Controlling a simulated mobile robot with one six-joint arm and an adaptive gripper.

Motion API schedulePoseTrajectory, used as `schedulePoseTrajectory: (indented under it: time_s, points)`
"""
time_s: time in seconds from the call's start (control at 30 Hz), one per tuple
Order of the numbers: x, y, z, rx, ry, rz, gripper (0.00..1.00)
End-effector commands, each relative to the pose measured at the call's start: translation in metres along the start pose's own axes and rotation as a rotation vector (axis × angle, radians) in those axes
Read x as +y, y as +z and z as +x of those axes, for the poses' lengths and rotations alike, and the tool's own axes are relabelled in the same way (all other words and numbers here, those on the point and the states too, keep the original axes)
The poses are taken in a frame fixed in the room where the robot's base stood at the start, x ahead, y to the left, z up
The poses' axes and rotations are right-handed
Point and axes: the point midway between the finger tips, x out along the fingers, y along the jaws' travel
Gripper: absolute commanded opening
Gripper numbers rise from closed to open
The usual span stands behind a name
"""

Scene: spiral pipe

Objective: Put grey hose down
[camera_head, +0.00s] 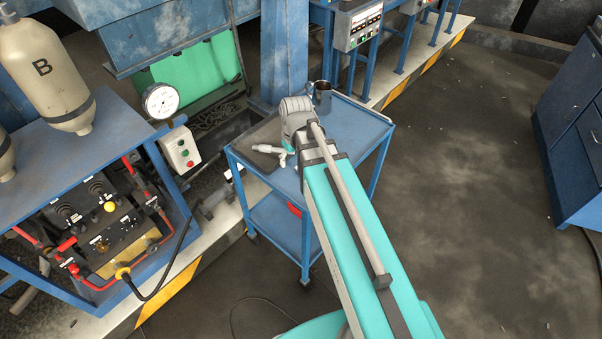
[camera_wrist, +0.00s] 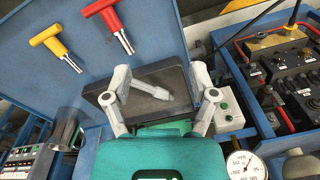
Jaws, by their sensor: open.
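The grey hose (camera_wrist: 150,90) shows in the wrist view as a short, light grey piece lying over a dark tray (camera_wrist: 95,88) on the blue trolley top. It also shows in the head view (camera_head: 268,150) at the trolley's left side. My gripper (camera_wrist: 161,72) is open, with one finger on each side of the hose and a clear gap at the right finger. Whether the left finger touches the hose, I cannot tell. In the head view my arm hides most of the gripper.
A metal cup (camera_head: 322,96) stands at the trolley's back corner. A red T-handle tool (camera_wrist: 105,20) and a yellow one (camera_wrist: 52,42) lie on the blue trolley top (camera_head: 352,128). A control bench (camera_head: 110,225) stands to the left. Open floor lies to the right.

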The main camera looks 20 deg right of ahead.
Motion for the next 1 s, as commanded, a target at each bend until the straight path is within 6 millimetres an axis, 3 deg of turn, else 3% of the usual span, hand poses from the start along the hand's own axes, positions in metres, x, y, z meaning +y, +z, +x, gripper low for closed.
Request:
schedulePoseTrajectory:
  time_s: [0.03, 0.1, 0.3, 1.0]
  points:
    - [-0.004, 0.023, -0.001, -0.013, 0.011, 0.055, 0.74]
    - [-0.006, 0.041, -0.002, -0.029, 0.027, 0.131, 0.74]
    - [-0.009, 0.066, -0.003, -0.051, 0.055, 0.251, 0.74]
    - [-0.009, 0.066, -0.003, -0.052, 0.057, 0.263, 0.74]
